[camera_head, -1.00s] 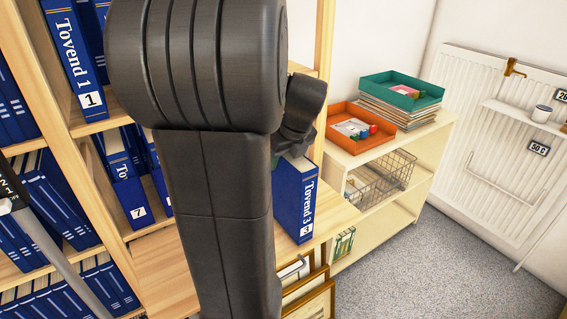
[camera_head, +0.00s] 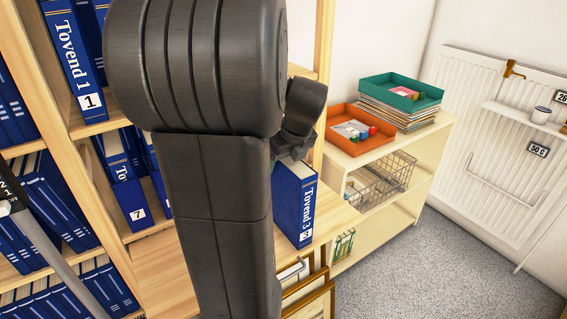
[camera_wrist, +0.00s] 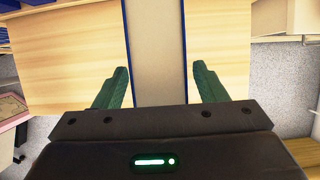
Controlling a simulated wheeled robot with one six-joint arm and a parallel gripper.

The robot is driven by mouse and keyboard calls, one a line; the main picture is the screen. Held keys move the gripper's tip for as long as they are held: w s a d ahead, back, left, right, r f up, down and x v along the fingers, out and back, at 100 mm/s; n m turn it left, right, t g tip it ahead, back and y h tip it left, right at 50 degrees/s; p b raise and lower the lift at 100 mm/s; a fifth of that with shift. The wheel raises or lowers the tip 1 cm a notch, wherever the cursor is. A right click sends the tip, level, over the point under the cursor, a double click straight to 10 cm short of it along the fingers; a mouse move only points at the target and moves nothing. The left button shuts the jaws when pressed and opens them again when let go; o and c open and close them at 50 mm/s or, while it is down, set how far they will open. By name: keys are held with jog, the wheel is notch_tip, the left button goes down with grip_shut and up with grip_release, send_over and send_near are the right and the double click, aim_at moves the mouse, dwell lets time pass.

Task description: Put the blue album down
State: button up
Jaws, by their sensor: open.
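The blue album (camera_head: 296,205), marked "Tovend 3", stands upright on a light wooden surface, its spine facing the camera. My gripper (camera_head: 290,150) is just above the album's top in the head view, partly hidden behind my arm. In the wrist view the album's pale top edge (camera_wrist: 155,50), with blue cover edges, lies between the two green fingers of my gripper (camera_wrist: 160,75). The fingers are spread, with a gap on each side of the album. My arm hides the album's left part in the head view.
A shelf with several blue albums (camera_head: 72,60) is on the left. A low cream shelf (camera_head: 405,160) on the right bears an orange tray (camera_head: 350,142) and a teal tray (camera_head: 385,85). Wooden frames (camera_head: 310,292) lean below the album. Grey floor is clear at right.

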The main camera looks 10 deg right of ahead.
jog(key=p+v, duration=0.1)
jog(key=v, duration=1)
jog(key=shift+r, duration=0.15)
jog(key=b+x, duration=0.1)
jog(key=x, duration=1.1)
jog(key=shift+s, duration=0.15)
jog(key=shift+r, duration=1.65)
